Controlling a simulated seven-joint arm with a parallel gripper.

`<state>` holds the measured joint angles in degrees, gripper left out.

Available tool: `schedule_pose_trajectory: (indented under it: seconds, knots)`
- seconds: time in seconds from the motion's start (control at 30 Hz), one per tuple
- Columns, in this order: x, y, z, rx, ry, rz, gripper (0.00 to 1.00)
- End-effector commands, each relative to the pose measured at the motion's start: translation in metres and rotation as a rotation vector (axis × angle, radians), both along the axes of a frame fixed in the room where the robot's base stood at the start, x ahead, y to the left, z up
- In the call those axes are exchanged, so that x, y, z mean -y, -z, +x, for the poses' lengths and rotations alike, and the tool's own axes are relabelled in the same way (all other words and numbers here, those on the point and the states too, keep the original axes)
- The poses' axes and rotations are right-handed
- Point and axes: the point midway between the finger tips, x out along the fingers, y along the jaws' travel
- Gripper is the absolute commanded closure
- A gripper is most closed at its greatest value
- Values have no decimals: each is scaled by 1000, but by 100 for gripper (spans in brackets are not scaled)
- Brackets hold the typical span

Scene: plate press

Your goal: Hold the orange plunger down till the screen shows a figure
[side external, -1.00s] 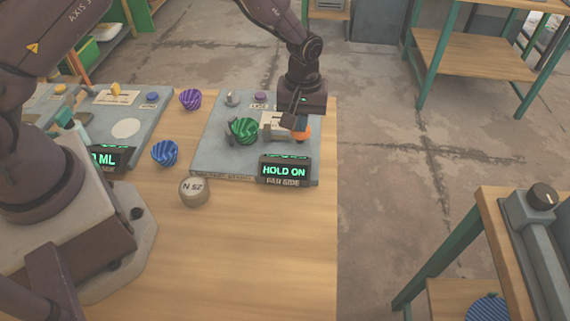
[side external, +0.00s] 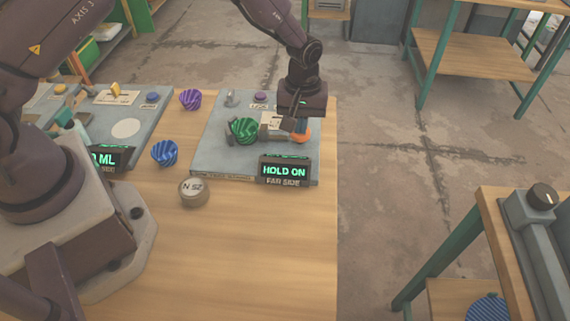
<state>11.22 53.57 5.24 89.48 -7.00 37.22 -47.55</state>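The orange plunger (side external: 303,135) is at the right end of the grey plate (side external: 212,150), behind the small screen. My gripper (side external: 296,125) is right at it, pointing down, and its fingers cover part of the orange. Contact seems likely, but the exact touching point is hidden. I cannot tell whether the fingers are open or shut. The dark screen (side external: 284,171) reads "HOLD ON" in green, with a "FAR SIDE" label below. A green ribbed bowl-like piece (side external: 244,131) sits left of the plunger, beside a pale part.
A second grey plate (side external: 150,125) with a screen reading "0 ML" (side external: 107,158) stands left. Blue (side external: 165,153) and purple (side external: 190,99) ribbed pieces and a round weight marked "N 52" (side external: 194,192) are between and before the plates. The front wooden table (side external: 255,250) is clear.

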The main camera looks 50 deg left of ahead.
Motion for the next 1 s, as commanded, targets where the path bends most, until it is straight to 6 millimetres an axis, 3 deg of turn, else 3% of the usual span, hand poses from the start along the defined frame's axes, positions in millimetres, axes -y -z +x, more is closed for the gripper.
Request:
schedule_pose_trajectory:
  seconds: [1.0]
  knots:
    - [0, 8, -1, -3, 1, 0, 100]
